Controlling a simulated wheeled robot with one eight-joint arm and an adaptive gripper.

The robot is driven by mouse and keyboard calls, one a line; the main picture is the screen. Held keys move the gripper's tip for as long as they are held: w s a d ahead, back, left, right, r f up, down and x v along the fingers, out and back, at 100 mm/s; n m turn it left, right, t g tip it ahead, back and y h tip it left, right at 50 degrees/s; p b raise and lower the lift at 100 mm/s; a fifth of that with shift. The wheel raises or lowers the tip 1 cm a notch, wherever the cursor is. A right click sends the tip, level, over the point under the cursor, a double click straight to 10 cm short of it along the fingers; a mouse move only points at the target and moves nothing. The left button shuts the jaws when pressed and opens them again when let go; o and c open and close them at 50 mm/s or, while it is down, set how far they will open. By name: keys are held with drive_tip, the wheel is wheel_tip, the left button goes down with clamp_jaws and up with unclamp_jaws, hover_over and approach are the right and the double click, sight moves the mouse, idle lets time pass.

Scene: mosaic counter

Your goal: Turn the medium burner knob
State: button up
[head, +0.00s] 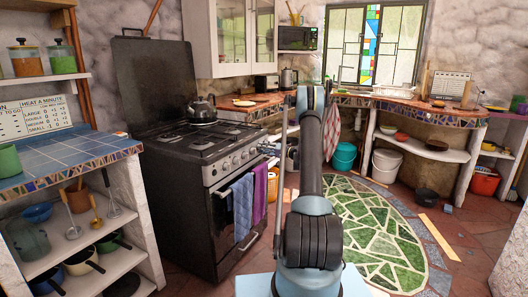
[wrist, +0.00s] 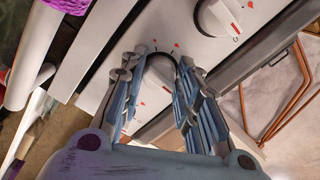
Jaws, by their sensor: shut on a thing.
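The stove (head: 215,165) stands at the left in the head view, with a row of pale knobs (head: 236,160) along its front panel. My gripper (head: 270,149) is at the right end of that panel, partly hidden by my arm. In the wrist view, my gripper (wrist: 158,76) has its two fingers on either side of a white knob (wrist: 160,74) and is shut on it. I cannot tell which burner this knob serves.
A second white knob (wrist: 218,16) with a red mark is close by in the wrist view. Blue (head: 242,207) and purple (head: 260,190) towels hang on the oven door below the panel. A kettle (head: 201,109) stands on the stove. Open floor lies to the right.

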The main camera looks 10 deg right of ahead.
drive_tip(key=o, duration=1.1)
drive_tip(key=shift+w+f, duration=0.1)
drive_tip(key=shift+f, duration=0.05)
drive_tip(key=shift+c, duration=0.2)
drive_tip(key=v, duration=1.2)
